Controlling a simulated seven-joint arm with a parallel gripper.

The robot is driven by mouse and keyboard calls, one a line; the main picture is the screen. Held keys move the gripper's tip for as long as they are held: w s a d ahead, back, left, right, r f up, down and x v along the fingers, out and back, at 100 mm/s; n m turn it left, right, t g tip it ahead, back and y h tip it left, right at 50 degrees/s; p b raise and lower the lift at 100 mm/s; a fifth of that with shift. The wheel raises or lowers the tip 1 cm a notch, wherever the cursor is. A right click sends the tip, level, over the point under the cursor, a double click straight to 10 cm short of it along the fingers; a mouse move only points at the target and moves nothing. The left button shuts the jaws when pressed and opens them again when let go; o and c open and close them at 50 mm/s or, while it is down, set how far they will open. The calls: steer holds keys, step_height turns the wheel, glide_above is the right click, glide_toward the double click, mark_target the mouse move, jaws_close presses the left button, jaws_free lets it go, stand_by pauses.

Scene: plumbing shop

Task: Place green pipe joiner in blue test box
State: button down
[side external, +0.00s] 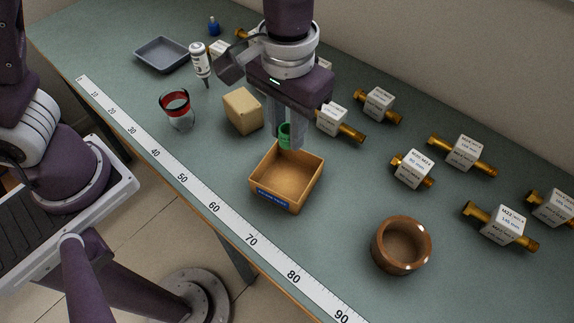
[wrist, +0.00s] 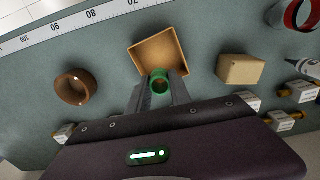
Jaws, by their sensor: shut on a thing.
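My gripper (side external: 285,135) is shut on the green pipe joiner (side external: 284,131) and holds it above the table. In the wrist view the joiner (wrist: 158,82) sits between the two fingers (wrist: 160,88), its round open end showing. The test box (side external: 269,196) is an open, tan box with a blue label on its front. It stands just below the gripper in the side view. In the wrist view the box (wrist: 143,47) lies just beyond the fingertips, and the joiner overlaps its near edge. I cannot tell exactly how high the joiner is over the rim.
A tan block (side external: 242,110) stands left of the box and a round wooden bowl (side external: 401,245) to the right. A red-banded glass (side external: 178,110), a bottle (side external: 201,62) and a grey tray (side external: 163,54) are farther left. Several labelled brass fittings (side external: 412,169) lie behind. A ruler (side external: 214,207) runs along the front edge.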

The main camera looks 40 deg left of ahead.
mark_target(288, 181)
step_height(288, 181, down, 12)
steer(key=shift+f, duration=0.15)
steer(key=shift+f, duration=0.1)
steer(key=c, duration=1.2)
jaws_free()
steer(key=shift+o, duration=0.2)
step_height(288, 181, up, 12)
steer(key=shift+r, duration=0.2)
steer(key=s+a+r+t, duration=0.5)
steer(key=s+a+r, duration=0.8)
steer(key=a, duration=0.4)
steer(key=shift+s+a+r+t, duration=0.2)
steer(key=shift+s+r+t, duration=0.05)
steer(key=shift+t, duration=0.05)
